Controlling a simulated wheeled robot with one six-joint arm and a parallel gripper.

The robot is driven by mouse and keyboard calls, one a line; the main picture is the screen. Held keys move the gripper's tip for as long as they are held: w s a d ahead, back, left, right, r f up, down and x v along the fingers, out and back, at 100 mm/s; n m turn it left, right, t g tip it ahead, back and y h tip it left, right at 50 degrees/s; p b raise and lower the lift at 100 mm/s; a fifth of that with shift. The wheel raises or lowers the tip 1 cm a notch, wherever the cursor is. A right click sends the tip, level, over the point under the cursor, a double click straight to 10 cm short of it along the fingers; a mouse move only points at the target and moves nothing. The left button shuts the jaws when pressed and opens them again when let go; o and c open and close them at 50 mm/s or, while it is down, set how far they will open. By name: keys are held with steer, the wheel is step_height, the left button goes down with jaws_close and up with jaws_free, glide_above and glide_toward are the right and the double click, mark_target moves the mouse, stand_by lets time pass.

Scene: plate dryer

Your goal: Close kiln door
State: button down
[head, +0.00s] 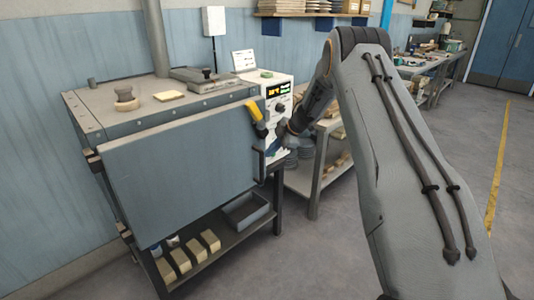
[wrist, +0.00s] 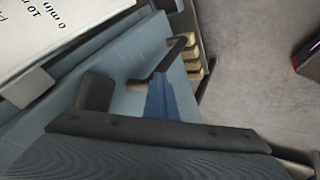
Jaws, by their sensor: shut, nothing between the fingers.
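The kiln (head: 140,105) stands at the left in the head view, with its blue-grey door (head: 185,180) across the front. The door lies close along the front edge of the body; I cannot tell whether a small gap is left. Hinges (head: 94,160) are on the left edge, and a dark handle (head: 262,166) is at the right edge. A yellow-gripped lever (head: 256,117) sits at the upper right corner. My gripper (head: 287,140) is just right of the door's handle edge, shut and empty. In the wrist view the handle (wrist: 165,60) shows close ahead; contact is unclear.
A white control box (head: 279,108) with a lit display stands right behind my gripper. A shelf under the kiln holds pale blocks (head: 190,256) and a grey tray (head: 246,210). A workbench (head: 318,165) stands beyond. The floor in front is clear.

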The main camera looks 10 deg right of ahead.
steer(key=shift+w+a+r, duration=0.3)
steer(key=shift+w+r, duration=0.35)
steer(key=shift+w, duration=0.1)
steer(key=s+d+r+b, duration=0.1)
steer(key=s+d+r, duration=0.5)
steer(key=d, duration=0.3)
steer(key=shift+r, duration=0.2)
